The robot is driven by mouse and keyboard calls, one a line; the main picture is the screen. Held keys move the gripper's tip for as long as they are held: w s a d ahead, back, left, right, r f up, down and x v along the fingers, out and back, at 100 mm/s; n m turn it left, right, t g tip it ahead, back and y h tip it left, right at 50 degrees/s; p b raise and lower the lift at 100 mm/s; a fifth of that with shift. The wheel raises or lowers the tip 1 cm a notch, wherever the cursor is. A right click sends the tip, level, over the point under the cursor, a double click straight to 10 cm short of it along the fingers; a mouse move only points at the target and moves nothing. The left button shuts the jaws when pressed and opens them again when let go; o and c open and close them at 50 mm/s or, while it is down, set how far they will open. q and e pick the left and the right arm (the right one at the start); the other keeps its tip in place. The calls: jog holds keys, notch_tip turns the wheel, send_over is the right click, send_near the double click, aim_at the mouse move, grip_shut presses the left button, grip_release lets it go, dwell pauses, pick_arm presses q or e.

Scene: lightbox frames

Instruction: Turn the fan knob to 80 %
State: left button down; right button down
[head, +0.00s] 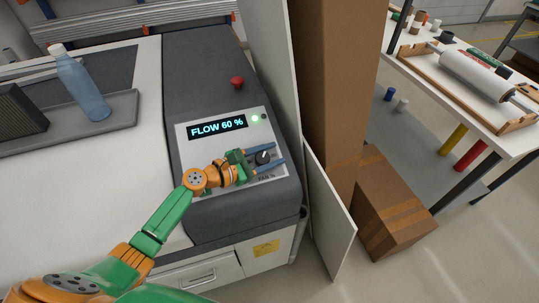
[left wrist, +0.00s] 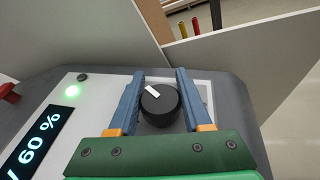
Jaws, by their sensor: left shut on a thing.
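The fan knob (head: 263,157) is a round black dial with a white pointer mark, on the light control panel (head: 191,155). Below it is a partly covered "FAN %" label. The display (head: 217,127) reads "FLOW 60 %". My left gripper (head: 278,158) has its blue fingers on either side of the knob. In the left wrist view the knob (left wrist: 160,107) sits between both fingers, which are shut on it, and its white mark points up and left. My right gripper is not in view.
A red button (head: 237,82) stands on the dark housing behind the panel, and a green light (head: 255,118) glows beside the display. A bottle (head: 81,84) stands on a grey tray (head: 120,126) at left. A pale upright board and cardboard boxes (head: 394,208) stand close at right.

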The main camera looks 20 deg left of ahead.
aim_at(258, 157)
pick_arm(q)
jog(key=m+g+b, duration=0.1)
jog(key=m+g+h+b, duration=0.1)
jog(key=g, duration=0.1)
jog(key=m+g+h+b, duration=0.1)
jog(key=m, duration=0.1)
jog(key=shift+s+d+f+g+b, duration=0.25)
jog(key=shift+s+f+g+b, duration=0.05)
jog(key=shift+s+f+b, duration=0.1)
jog(key=shift+s+d+m+g+h+b, duration=0.1)
jog(key=shift+s+m+g+h+b, duration=0.15)
jog(key=shift+m+g+b, duration=0.7)
jog(key=shift+s+d+m+g+h+b, duration=0.1)
jog(key=shift+m+g+h+b, duration=0.15)
jog(key=shift+m+g+b, duration=0.7)
jog(key=shift+n, duration=0.3)
jog(key=shift+c, duration=1.7)
grip_release()
jog(key=b+v, duration=0.1)
jog(key=v, duration=0.6)
jog(key=shift+w, duration=0.1)
jog(key=shift+a+r, duration=0.1)
